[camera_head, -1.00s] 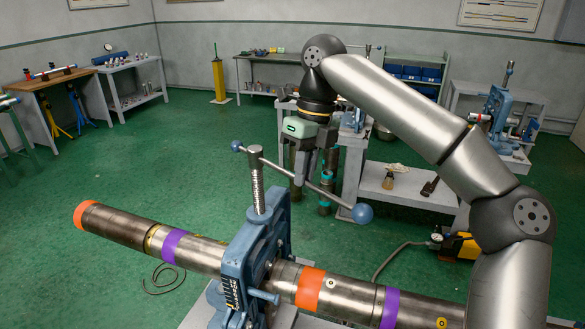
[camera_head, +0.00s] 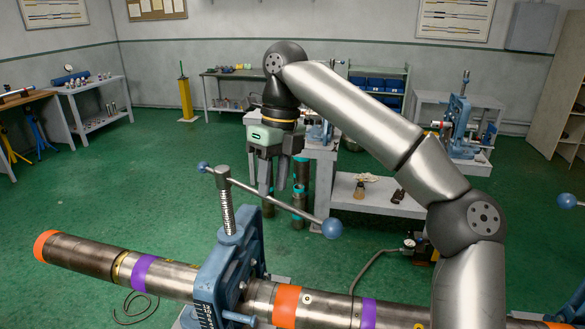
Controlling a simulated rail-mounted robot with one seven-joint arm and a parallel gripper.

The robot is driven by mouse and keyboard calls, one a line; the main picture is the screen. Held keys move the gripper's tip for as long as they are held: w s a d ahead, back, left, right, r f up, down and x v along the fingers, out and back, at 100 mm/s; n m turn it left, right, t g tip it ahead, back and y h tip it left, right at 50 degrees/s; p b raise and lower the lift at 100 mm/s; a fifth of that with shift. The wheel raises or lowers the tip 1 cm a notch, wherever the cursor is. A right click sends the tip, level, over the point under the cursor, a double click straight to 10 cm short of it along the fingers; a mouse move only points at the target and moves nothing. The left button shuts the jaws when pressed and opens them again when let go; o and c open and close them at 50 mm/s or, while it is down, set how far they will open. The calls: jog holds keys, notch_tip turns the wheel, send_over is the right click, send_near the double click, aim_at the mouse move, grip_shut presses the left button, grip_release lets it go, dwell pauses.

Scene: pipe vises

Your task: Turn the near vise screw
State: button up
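The near vise (camera_head: 232,265) is a blue pipe vise in the foreground, clamped around a long steel pipe (camera_head: 80,255) with orange and purple bands. Its vertical threaded screw (camera_head: 228,208) rises from the top. A slanting handle bar (camera_head: 275,199) crosses the screw head, with a small blue ball (camera_head: 203,167) at its left end and a larger blue ball (camera_head: 332,228) at its lower right end. My gripper (camera_head: 276,186) points down just above the middle of the bar in the picture. Its fingers are apart, with nothing seen between them. I cannot tell whether they touch the bar.
Behind stands a grey workbench (camera_head: 375,207) with upright pipes beside it. Another blue vise (camera_head: 459,125) is at the back right. A further vise's ball handle (camera_head: 566,201) shows at the right edge. Green floor (camera_head: 90,195) is open on the left.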

jog(key=s+d+r, duration=0.6)
jog(key=s+r, duration=0.4)
jog(key=s, duration=0.2)
jog(key=shift+s+r+p, duration=0.35)
jog(key=shift+p, duration=0.05)
